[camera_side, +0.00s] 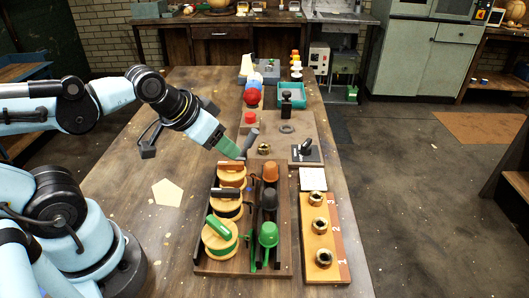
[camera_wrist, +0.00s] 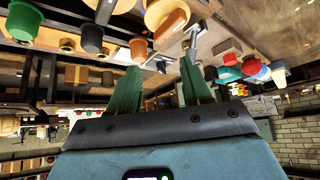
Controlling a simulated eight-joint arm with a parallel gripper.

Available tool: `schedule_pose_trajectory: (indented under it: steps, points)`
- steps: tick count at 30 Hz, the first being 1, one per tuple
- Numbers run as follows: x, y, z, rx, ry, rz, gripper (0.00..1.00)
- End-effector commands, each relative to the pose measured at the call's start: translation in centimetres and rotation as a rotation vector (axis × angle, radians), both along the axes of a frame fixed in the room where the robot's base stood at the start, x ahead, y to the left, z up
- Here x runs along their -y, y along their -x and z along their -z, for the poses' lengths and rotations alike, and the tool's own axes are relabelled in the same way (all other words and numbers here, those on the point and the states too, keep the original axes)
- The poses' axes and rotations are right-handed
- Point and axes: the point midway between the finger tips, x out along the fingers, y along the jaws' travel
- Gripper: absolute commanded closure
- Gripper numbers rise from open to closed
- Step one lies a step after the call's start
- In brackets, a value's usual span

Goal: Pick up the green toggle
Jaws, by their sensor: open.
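The green toggle (camera_side: 218,228) is a short green bar lying tilted across the top of the nearest round wooden spool (camera_side: 220,244), at the front left of the dark wooden tray (camera_side: 215,269). My gripper (camera_side: 238,153) is above the far end of this tray, beyond the farthest spool and well apart from the green toggle. In the wrist view my gripper (camera_wrist: 160,67) shows two green fingers spread apart with nothing between them. I cannot make out the green toggle in the wrist view.
A green cup (camera_side: 268,235), a dark cup (camera_side: 270,198) and a brown cup (camera_side: 270,171) stand right of the spools. A grey bar (camera_side: 250,140) stands close to my gripper. A numbered board (camera_side: 322,272) lies to the right. The table's left part is mostly clear.

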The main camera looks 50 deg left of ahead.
Motion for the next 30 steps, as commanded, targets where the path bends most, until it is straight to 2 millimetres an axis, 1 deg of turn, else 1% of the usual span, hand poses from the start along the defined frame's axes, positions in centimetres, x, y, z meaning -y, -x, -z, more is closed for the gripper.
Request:
schedule_pose_trajectory:
  steps: [7,8,9,11,18,20,23,26,27,30]
  points:
    - [0.0,0.0,0.0,0.0,0.0,0.0,0.52]
    - [0.0,0.0,0.0,0.0,0.0,0.0,0.48]
    - [0.0,0.0,0.0,0.0,0.0,0.0,0.42]
    - [0.0,0.0,0.0,0.0,0.0,0.0,0.33]
    - [0.0,0.0,0.0,0.0,-0.001,0.001,0.33]
    - [0.3,0.0,-0.1,-0.006,0.0,0.012,0.33]
    - [2.0,0.0,-0.3,-0.04,-0.003,0.074,0.33]
    - [5.2,0.4,-0.8,-0.106,-0.013,0.19,0.33]
    - [6.6,0.7,-1.1,-0.137,-0.02,0.244,0.33]
    - [9.9,1.8,-1.6,-0.211,-0.044,0.372,0.33]
